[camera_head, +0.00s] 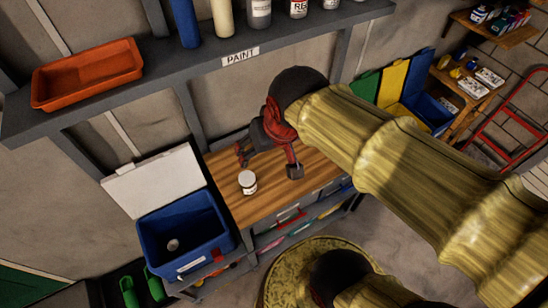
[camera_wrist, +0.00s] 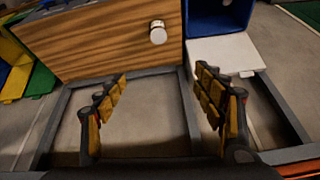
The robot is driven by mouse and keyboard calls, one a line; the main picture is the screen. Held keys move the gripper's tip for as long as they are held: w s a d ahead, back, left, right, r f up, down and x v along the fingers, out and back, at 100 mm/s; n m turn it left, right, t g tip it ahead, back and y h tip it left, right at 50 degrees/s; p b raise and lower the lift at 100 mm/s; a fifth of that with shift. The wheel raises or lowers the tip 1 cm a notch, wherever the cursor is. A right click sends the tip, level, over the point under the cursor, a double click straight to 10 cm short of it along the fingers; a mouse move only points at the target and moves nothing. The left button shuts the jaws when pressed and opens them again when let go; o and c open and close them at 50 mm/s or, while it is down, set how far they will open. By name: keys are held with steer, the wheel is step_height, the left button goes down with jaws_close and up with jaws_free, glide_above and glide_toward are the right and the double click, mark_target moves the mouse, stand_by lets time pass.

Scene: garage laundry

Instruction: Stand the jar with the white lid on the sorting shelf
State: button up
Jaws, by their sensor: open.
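The jar with the white lid (camera_head: 247,184) stands upright on the wooden worktop, close to its left end. It has a pale label and a dark lower part. In the wrist view the jar (camera_wrist: 158,33) shows beyond and between my fingertips, apart from them. My gripper (camera_head: 268,164) is open and empty above the worktop, to the right of the jar in the head view. Both fingers show spread in the wrist view (camera_wrist: 160,78). A grey shelf (camera_head: 190,72) with a PAINT label runs above the worktop; I cannot tell if it is the sorting shelf.
The shelf holds an orange tray (camera_head: 88,74) at left and several bottles and cans at right, with bare space between. A blue bin (camera_head: 183,232) with its white lid raised stands left of the worktop (camera_head: 260,205). Coloured bins and a red frame (camera_head: 508,122) are at right.

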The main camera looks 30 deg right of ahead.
steer(key=shift+n+t, duration=0.4)
steer(key=shift+n, duration=0.3)
steer(key=s, duration=0.2)
steer(key=s+r, duration=0.1)
steer(key=s, duration=0.1)
steer(key=shift+s+r, duration=0.2)
steer(key=shift+s, duration=0.05)
steer(key=shift+w, duration=0.1)
